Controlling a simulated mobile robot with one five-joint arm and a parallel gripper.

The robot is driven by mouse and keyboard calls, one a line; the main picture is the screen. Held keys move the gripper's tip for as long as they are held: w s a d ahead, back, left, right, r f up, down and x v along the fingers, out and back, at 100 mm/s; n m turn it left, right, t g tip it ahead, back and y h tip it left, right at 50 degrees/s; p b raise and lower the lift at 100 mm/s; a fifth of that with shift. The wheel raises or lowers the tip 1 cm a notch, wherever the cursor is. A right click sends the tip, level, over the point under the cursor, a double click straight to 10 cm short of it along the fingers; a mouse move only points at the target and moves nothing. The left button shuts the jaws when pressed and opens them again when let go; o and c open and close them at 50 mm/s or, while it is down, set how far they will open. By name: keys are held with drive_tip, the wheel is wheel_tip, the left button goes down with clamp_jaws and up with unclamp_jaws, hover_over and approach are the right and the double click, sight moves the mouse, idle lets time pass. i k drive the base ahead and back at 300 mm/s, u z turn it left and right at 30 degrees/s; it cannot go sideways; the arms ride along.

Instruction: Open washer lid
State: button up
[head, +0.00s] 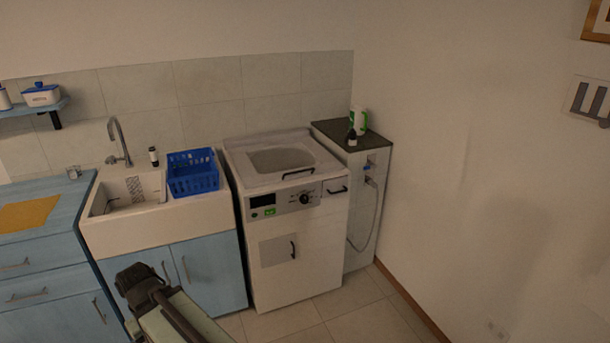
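The white washer (297,262) stands against the tiled wall, right of the sink. Its lid (283,159) lies flat and shut on top, with a grey window and a black handle (298,174) at the front edge. The front panel has a dark display, a green label and a black knob. My gripper (133,277) is low in front of the sink cabinet, left of the washer and well apart from it. It is dark and small here, and I cannot tell whether its fingers are open.
A blue basket (193,174) sits on the sink's right side, close to the washer. A narrow dark-topped cabinet (340,133) with a hose stands right of the washer and carries bottles. The tiled floor (365,320) before the washer is clear.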

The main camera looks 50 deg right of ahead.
sight(247, 173)
drive_tip(key=z, duration=0.35)
drive_tip(key=i, duration=1)
drive_tip(key=u, duration=0.05)
